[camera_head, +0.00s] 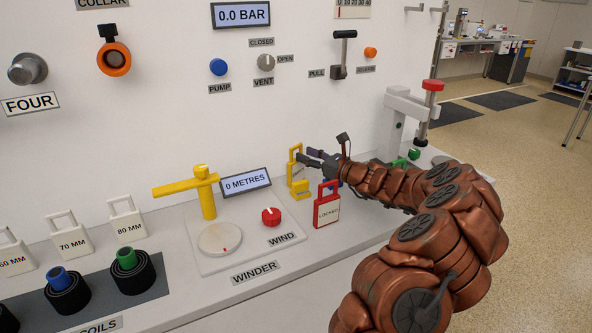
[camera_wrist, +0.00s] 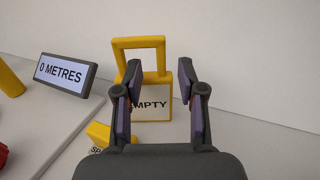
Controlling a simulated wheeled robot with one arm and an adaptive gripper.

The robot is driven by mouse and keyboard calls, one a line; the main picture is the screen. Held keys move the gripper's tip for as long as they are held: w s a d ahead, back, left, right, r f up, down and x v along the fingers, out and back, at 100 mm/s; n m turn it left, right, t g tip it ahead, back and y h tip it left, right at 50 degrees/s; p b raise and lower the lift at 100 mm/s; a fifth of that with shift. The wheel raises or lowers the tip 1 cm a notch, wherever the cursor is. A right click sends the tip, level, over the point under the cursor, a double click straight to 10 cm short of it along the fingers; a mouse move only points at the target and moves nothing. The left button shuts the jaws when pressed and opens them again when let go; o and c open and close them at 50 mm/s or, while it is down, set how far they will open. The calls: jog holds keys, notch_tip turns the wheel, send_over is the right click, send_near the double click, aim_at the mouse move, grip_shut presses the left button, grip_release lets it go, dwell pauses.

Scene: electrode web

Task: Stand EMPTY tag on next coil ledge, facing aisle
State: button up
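The EMPTY tag (camera_wrist: 152,106) is a yellow-framed tag with a looped handle and white face, standing upright on the counter near the wall. In the head view its yellow frame (camera_head: 294,152) shows beyond the red tag, partly behind my gripper. My gripper (camera_wrist: 158,80) is open, with one finger on each side of the tag's upper part; whether they touch it cannot be told. My gripper also shows in the head view (camera_head: 316,158). Black coils with a blue core (camera_head: 67,291) and a green core (camera_head: 131,271) stand at lower left on a dark mat (camera_head: 95,312) marked COILS.
A red LOCKED tag (camera_head: 327,206) stands in front. The winder (camera_head: 247,232) with its yellow arm is to the left, beside the 0 METRES display (camera_head: 246,183). White size tags (camera_head: 126,222) stand behind the coils.

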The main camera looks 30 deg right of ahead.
jog(key=shift+x, duration=1.6)
jog(key=shift+d, duration=0.1)
grip_shut()
